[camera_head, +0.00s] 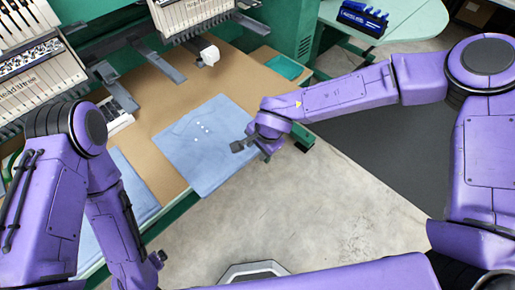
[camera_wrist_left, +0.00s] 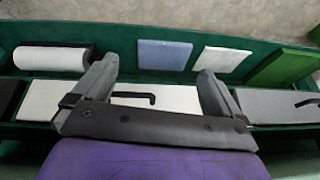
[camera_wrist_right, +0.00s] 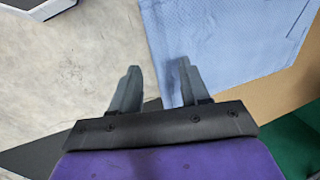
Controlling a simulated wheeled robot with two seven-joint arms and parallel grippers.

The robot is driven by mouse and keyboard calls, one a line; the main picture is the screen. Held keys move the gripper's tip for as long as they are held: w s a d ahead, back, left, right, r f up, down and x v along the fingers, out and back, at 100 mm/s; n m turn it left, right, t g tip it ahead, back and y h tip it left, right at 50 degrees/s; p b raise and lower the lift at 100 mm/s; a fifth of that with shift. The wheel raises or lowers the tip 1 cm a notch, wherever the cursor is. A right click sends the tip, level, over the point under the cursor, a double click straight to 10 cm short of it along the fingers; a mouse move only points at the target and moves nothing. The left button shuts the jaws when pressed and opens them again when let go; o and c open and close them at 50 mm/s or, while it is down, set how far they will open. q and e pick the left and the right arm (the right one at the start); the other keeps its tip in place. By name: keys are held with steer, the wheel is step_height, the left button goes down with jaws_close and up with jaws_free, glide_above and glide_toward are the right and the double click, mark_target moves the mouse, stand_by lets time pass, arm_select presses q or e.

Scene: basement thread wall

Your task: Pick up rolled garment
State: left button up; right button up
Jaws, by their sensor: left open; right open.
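No garment that is clearly rolled shows. A light blue garment (camera_head: 205,150) with several white dots lies flat on the brown table at its front edge; part of it shows in the right wrist view (camera_wrist_right: 215,35). My right gripper (camera_head: 252,150) is open and empty at the right edge of this garment. A second light blue cloth (camera_head: 133,185) is partly hidden behind my left arm. My left gripper (camera_wrist_left: 158,70) is open and empty above a green tray with a white roll (camera_wrist_left: 50,58).
Embroidery machine heads (camera_head: 195,15) stand over the brown table (camera_head: 160,95). A teal bin (camera_head: 286,67) sits at its right end. The green tray (camera_wrist_left: 125,60) holds a blue square (camera_wrist_left: 165,55), a white square and a green square. Bare floor (camera_head: 265,205) lies in front.

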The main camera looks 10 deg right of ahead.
steer(key=v, duration=0.9)
steer(key=shift+s+r, duration=0.1)
steer(key=shift+r, duration=0.05)
